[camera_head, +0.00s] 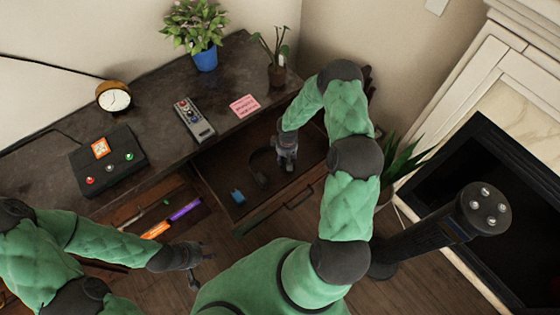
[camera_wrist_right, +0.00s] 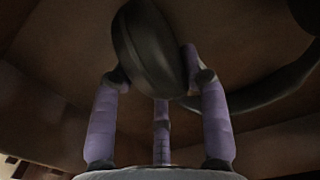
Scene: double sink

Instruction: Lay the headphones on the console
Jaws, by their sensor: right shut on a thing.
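The dark headphones (camera_head: 258,172) are in the open right drawer (camera_head: 225,170) of the console (camera_head: 150,145). My right gripper (camera_head: 287,163) reaches down into that drawer and is shut on the headphones. In the right wrist view, an ear cup (camera_wrist_right: 142,48) sits between the gripper's fingers (camera_wrist_right: 163,95), and the headband (camera_wrist_right: 270,95) curves off to the right. My left gripper (camera_head: 203,270) hangs in front of the left drawer, its fingers apart and empty.
On the console top stand a clock (camera_head: 113,97), a button box (camera_head: 108,160), a remote (camera_head: 194,119), a pink note (camera_head: 244,105) and two potted plants. A blue block (camera_head: 238,197) lies in the right drawer. The left open drawer holds a purple item (camera_head: 185,209).

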